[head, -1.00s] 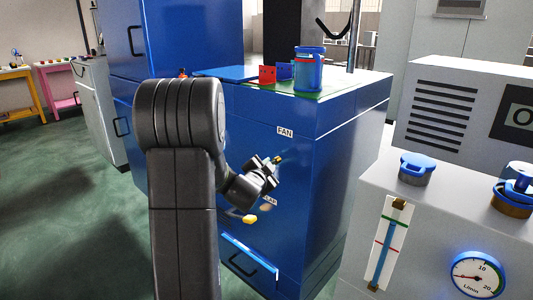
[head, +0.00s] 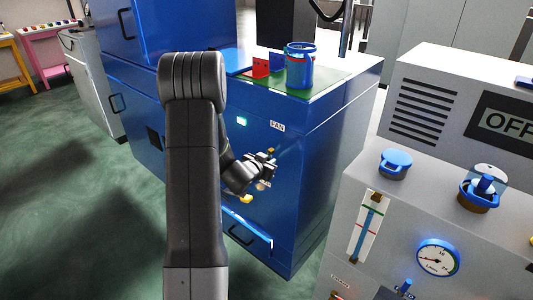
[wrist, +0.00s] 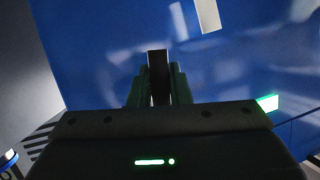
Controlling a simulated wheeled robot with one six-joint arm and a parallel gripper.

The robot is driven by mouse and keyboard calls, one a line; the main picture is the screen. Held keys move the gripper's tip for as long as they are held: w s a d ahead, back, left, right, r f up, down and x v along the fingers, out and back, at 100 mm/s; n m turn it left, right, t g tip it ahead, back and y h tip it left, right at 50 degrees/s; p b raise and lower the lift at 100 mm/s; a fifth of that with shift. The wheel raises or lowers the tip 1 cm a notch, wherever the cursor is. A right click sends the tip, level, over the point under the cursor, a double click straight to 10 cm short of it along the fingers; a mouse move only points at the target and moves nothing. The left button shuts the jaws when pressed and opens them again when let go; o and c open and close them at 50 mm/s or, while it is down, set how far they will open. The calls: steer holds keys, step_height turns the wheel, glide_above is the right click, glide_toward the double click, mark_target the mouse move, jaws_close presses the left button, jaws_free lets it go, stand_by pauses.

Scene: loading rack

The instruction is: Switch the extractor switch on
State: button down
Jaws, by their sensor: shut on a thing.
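The extractor switch is a small lever with a brass-coloured tip (head: 271,151) on the blue cabinet front, under the white FAN label (head: 278,126). My gripper (head: 264,163) is at the lever, its fingers closed around it. In the wrist view a dark bar, apparently the lever (wrist: 158,72), stands between my fingers (wrist: 158,90). A green lamp (head: 242,121) glows on the cabinet, left of the label. It also glows in the wrist view (wrist: 267,103). The lever's base is hidden by my gripper.
A yellow knob (head: 246,198) and a handle (head: 243,235) sit lower on the cabinet (head: 330,150). A grey machine (head: 440,150) with a dial is at right. Open floor lies left.

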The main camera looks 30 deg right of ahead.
steer(key=shift+s+p, duration=0.1)
steer(key=shift+p, duration=0.25)
stand_by(0.3)
steer(key=c, duration=1.3)
jaws_free()
steer(key=shift+c, duration=0.2)
steer(key=v, duration=1.3)
steer(key=shift+a+r+b, duration=0.2)
steer(key=shift+a+b, duration=0.1)
steer(key=shift+b, duration=0.05)
steer(key=shift+d, duration=0.1)
steer(key=x, duration=1.3)
steer(key=shift+d+f+p, duration=0.25)
steer(key=shift+p, duration=0.1)
